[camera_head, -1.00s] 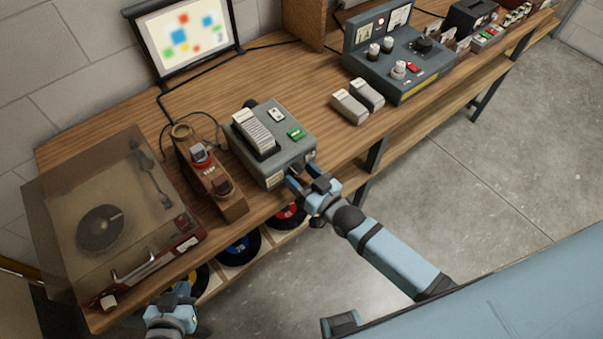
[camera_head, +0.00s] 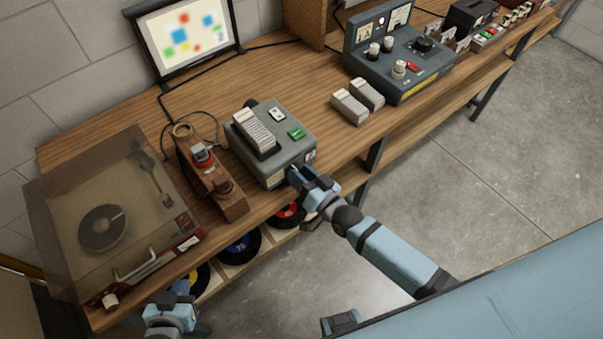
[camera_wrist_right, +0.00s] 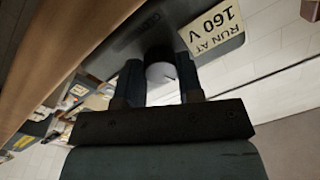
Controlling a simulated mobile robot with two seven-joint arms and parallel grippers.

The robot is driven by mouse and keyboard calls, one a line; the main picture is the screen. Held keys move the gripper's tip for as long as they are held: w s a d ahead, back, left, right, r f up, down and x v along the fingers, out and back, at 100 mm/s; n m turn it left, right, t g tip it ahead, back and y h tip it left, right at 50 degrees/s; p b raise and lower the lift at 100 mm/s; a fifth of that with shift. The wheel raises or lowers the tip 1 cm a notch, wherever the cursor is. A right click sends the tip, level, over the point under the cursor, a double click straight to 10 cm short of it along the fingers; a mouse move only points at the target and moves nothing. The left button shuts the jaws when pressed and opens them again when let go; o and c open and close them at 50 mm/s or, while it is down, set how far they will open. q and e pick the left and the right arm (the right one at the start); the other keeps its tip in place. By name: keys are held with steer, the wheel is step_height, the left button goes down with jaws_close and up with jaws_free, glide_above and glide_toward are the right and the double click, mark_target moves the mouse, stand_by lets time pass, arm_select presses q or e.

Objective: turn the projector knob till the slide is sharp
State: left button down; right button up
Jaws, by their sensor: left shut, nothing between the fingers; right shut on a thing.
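The grey projector (camera_head: 291,157) stands near the front edge of the wooden bench, with a row of slides in its top. My right gripper (camera_head: 296,175) is at its front face. In the right wrist view, the gripper (camera_wrist_right: 160,86) is shut on the pale round knob (camera_wrist_right: 160,70), one finger on each side. The gripper hides the knob in the head view. The screen (camera_head: 185,45) at the back shows coloured patches with soft, blurred edges. My left gripper (camera_head: 178,298) is shut and empty, low at the bench's front left.
A record player (camera_head: 115,225) with a clear lid is on the left. A wooden stand (camera_head: 225,203) is close left of the projector. Two grey boxes (camera_head: 350,107) and a control console (camera_head: 400,85) are on the right. A label (camera_wrist_right: 217,30) is beside the knob.

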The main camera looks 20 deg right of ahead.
steer(key=o, duration=0.9)
steer(key=shift+s, duration=0.1)
steer(key=shift+b+v, duration=1)
steer(key=shift+v, duration=5.85)
